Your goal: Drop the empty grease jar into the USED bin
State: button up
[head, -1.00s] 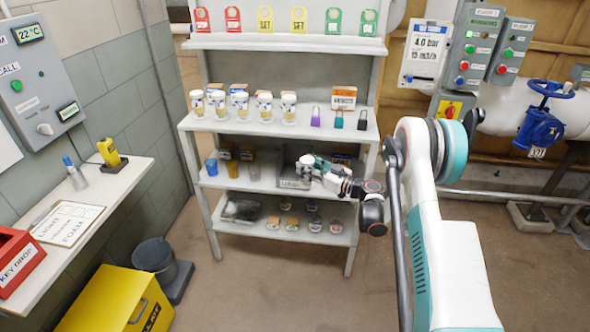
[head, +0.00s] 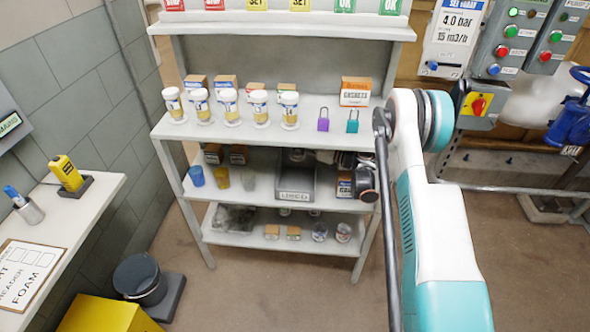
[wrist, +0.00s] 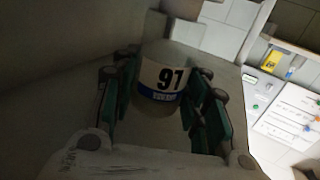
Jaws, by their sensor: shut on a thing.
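In the wrist view my gripper (wrist: 160,98) has its green-padded fingers on both sides of a grease jar (wrist: 163,78), shut on it. The jar is dull and see-through, with a white label reading what looks like 97 and a blue band. The USED bin (head: 296,196) is a grey open box on the middle shelf in the head view, its front label small. My wrist is just right of the bin at that shelf's height. My gripper and the jar are mostly hidden there behind my arm and in shadow.
The shelf unit (head: 262,138) holds several lidded jars (head: 228,104), padlocks (head: 323,119) and a gaskets box (head: 355,92) above. Coloured cups (head: 221,177) stand left of the bin. The upper shelf board hangs over it. A bucket (head: 139,278) stands on the floor at left.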

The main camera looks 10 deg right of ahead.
jog(key=shift+f+b, duration=1.1)
jog(key=shift+f, duration=1.8)
jog(key=o, duration=1.4)
